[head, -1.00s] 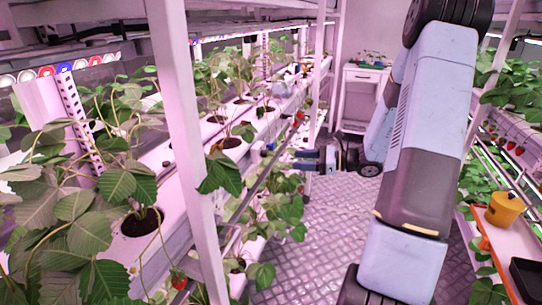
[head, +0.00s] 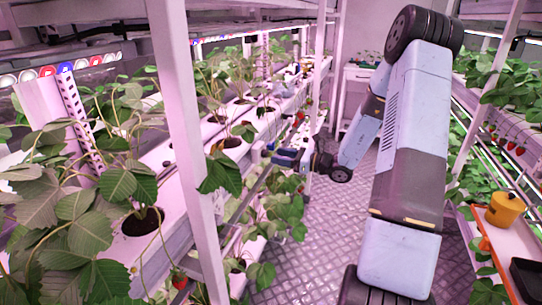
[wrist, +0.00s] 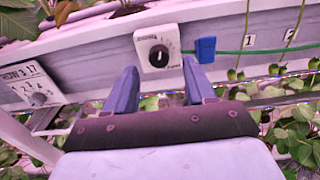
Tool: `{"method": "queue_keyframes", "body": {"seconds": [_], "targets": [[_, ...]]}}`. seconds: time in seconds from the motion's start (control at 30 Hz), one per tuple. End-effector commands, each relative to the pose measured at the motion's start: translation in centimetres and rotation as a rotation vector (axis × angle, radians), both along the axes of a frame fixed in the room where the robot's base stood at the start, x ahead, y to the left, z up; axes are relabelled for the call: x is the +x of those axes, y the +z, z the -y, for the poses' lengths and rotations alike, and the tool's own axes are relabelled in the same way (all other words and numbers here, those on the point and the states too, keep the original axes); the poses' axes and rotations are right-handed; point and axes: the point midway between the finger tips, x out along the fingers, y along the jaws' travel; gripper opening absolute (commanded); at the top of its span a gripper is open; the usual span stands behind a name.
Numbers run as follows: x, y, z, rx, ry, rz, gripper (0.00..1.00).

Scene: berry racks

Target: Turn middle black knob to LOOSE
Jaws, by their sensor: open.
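In the wrist view a black knob (wrist: 159,55) sits on a white square plate (wrist: 146,37) with dial marks, fixed to the pale gutter rail. My gripper (wrist: 160,80) is open and empty, its two blue fingers pointing toward the rail. The knob lies ahead of the gap between the fingertips and looks apart from them. The lettering on the plate is too small to read. In the head view my gripper (head: 275,155) is beside the left rack, and the knob cannot be made out there.
A blue block (wrist: 205,50) sits just right of the knob plate, with a green line running right. A numbered panel (wrist: 30,86) is at the left. Strawberry plants (head: 120,215) fill the left rack; a yellow pot (head: 504,208) stands on the right. The aisle floor (head: 310,240) is clear.

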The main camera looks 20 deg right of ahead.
Motion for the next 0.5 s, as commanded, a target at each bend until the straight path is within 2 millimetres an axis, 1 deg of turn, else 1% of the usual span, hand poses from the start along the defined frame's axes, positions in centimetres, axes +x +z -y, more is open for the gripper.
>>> {"method": "queue_keyframes", "body": {"seconds": [0.1,0.2,0.33,0.5], "targets": [[1.0,0.0,-1.4,0.001,0.002,0.001,0.54],[1.6,0.0,-2.2,0.001,0.001,-0.001,0.54],[2.1,0.0,-2.8,0.001,0.000,-0.001,0.54],[2.2,0.0,-3.0,0.001,-0.001,-0.001,0.54]]}}
